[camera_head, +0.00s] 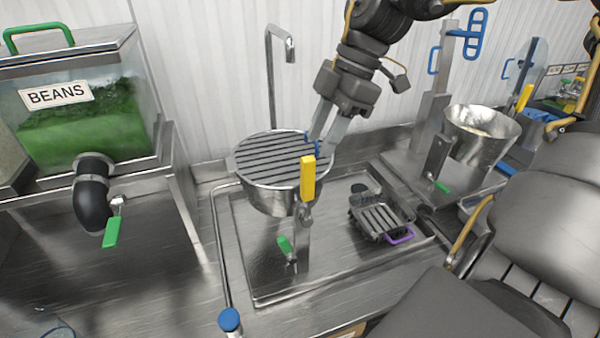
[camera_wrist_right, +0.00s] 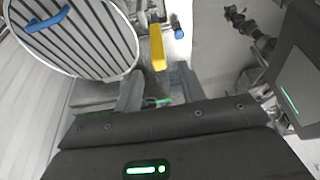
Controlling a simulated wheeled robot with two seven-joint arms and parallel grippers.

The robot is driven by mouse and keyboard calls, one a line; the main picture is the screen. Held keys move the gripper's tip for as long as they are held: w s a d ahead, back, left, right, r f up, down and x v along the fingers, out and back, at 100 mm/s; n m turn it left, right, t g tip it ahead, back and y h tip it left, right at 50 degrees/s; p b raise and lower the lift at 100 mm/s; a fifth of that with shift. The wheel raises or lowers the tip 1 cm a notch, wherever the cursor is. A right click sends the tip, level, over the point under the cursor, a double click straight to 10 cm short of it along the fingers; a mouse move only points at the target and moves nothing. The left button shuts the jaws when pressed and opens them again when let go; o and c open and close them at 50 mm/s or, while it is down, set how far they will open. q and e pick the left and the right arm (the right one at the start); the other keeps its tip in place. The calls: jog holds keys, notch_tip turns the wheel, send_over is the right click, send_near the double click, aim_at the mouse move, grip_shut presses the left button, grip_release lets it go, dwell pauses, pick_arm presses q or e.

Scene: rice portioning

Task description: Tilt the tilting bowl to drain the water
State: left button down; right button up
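The tilting bowl (camera_head: 273,201) is a round metal bowl with a slotted metal lid (camera_head: 262,158) on top. It sits level over the sink, on a stand at its right side. A yellow handle (camera_head: 308,178) stands upright at its right rim. My right gripper (camera_head: 322,146) reaches down from above, just behind the handle's top. In the right wrist view the fingers (camera_wrist_right: 156,77) are apart and empty, and the yellow handle (camera_wrist_right: 157,48) lies in line with the gap. I cannot tell whether they touch it. Water in the bowl is hidden. My left gripper is out of view.
A tap (camera_head: 279,45) stands behind the bowl. A slotted tray with a purple handle (camera_head: 400,234) lies in the sink at right. A bean tank (camera_head: 85,110) stands left, and another metal bowl (camera_head: 483,143) right. A blue-capped pipe (camera_head: 230,319) rises in front.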

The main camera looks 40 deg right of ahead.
aim_at(301, 183)
jog(key=p+x, duration=0.2)
jog(key=x, duration=0.6)
jog(key=shift+w+f, duration=0.15)
jog(key=shift+f, duration=0.1)
jog(key=shift+a+f, duration=0.1)
jog(key=shift+f, duration=0.4)
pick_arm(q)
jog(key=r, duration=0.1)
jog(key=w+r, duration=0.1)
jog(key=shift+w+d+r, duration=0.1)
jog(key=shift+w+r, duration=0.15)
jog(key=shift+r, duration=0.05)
pick_arm(e)
grip_shut()
